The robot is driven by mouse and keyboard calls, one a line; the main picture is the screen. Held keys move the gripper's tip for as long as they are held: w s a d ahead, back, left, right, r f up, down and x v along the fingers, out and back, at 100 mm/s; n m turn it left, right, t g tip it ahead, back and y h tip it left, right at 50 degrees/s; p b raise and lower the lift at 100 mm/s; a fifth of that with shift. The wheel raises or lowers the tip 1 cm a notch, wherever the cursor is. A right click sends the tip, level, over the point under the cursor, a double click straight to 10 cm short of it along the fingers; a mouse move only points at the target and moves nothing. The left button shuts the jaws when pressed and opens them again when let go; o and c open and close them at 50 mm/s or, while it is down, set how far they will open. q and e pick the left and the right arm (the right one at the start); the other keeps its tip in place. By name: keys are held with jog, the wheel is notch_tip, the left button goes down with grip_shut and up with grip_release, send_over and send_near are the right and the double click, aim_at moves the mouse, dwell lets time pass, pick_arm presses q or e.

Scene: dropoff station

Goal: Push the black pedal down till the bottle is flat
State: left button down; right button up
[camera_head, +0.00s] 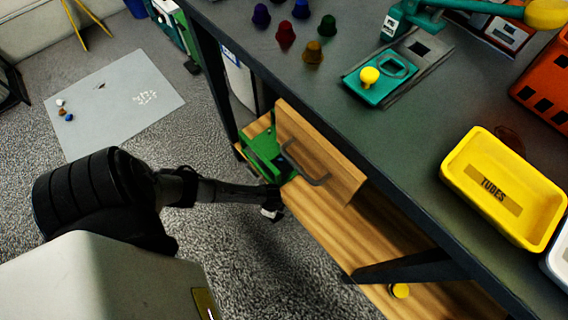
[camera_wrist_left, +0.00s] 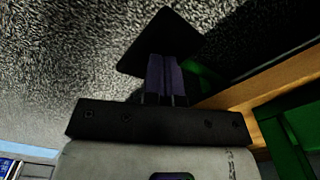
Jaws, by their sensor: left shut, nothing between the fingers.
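The green press (camera_head: 262,154) sits at the wooden unit under the table's edge. Green parts also show at the right of the left wrist view (camera_wrist_left: 292,140). A flat black plate (camera_wrist_left: 160,38), which looks like the pedal, is just beyond my left fingertips. My left gripper (camera_head: 271,209) is low beside the press; its fingers (camera_wrist_left: 166,68) are shut and empty, and look close against the plate. I cannot tell whether they touch. I cannot make out the bottle in either view. My right gripper is not in view.
A wooden panel with a dark handle (camera_head: 305,167) stands right of the press, above a wooden board (camera_head: 350,232). The dark table (camera_head: 400,140) overhangs on the right, with a yellow tubes bin (camera_head: 470,155). Open carpet (camera_head: 235,260) lies below and left.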

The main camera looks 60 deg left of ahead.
pick_arm(q)
jog(key=shift+f, duration=0.3)
jog(key=shift+s+f+b, duration=0.1)
jog(key=shift+f+b, duration=0.4)
jog(key=shift+f, duration=0.05)
jog(key=shift+r, duration=0.1)
jog(key=shift+w+d+r+p, duration=0.1)
jog(key=shift+w+r+p, duration=0.1)
jog(key=shift+r+p, duration=0.75)
jog(key=shift+f, duration=0.25)
jog(key=shift+s, duration=0.1)
jog(key=shift+f, duration=0.1)
